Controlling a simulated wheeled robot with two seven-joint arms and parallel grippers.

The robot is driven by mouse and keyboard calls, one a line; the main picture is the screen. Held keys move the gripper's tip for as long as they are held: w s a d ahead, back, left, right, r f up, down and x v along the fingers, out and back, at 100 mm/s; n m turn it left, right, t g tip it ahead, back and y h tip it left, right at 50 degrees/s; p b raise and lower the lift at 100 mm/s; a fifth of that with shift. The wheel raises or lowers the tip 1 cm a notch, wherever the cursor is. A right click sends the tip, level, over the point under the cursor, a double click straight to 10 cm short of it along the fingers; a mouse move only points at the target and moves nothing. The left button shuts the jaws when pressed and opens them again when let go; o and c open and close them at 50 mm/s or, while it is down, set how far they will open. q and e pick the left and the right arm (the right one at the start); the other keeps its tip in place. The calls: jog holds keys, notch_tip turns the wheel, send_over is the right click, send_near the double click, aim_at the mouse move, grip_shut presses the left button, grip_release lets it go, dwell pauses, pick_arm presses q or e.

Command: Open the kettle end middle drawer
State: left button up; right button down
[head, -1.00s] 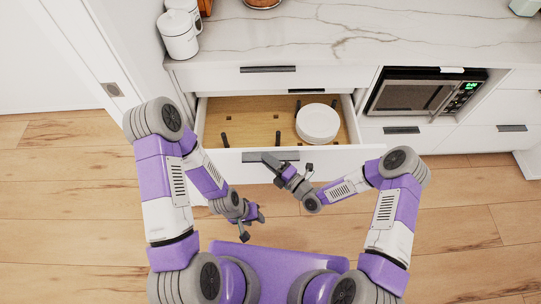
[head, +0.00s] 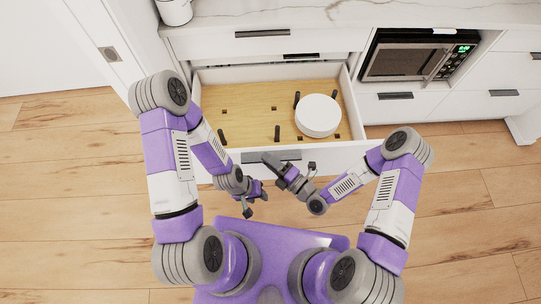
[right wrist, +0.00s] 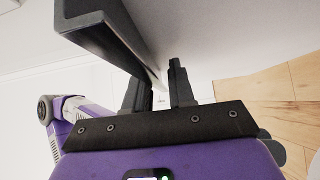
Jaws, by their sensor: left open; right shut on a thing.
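The middle drawer below the counter stands pulled well out, its white front (head: 345,157) facing me and its wooden floor (head: 245,100) exposed. Its dark bar handle (head: 252,157) is on the front; the handle also shows large in the right wrist view (right wrist: 110,35). My right gripper (head: 287,167) is at this handle and shut on it; its fingers (right wrist: 160,88) show beside the bar in the right wrist view. My left gripper (head: 257,200) is open and empty, in front of the drawer and apart from it.
A stack of white plates (head: 318,114) sits in the drawer's right part, among several dark pegs. A shut drawer (head: 210,45) is above. A microwave (head: 405,60) is to the right. A white vessel (head: 174,10) stands on the counter at left. The wooden floor (head: 480,200) is clear on both sides.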

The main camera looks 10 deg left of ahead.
jog(key=shift+s, duration=0.2)
jog(key=c, duration=1)
grip_release()
jog(key=shift+c, duration=0.2)
jog(key=shift+d, duration=0.1)
jog(key=p+v, duration=0.1)
jog(key=v, duration=0.6)
jog(key=shift+s+d, duration=0.15)
jog(key=shift+d, duration=0.05)
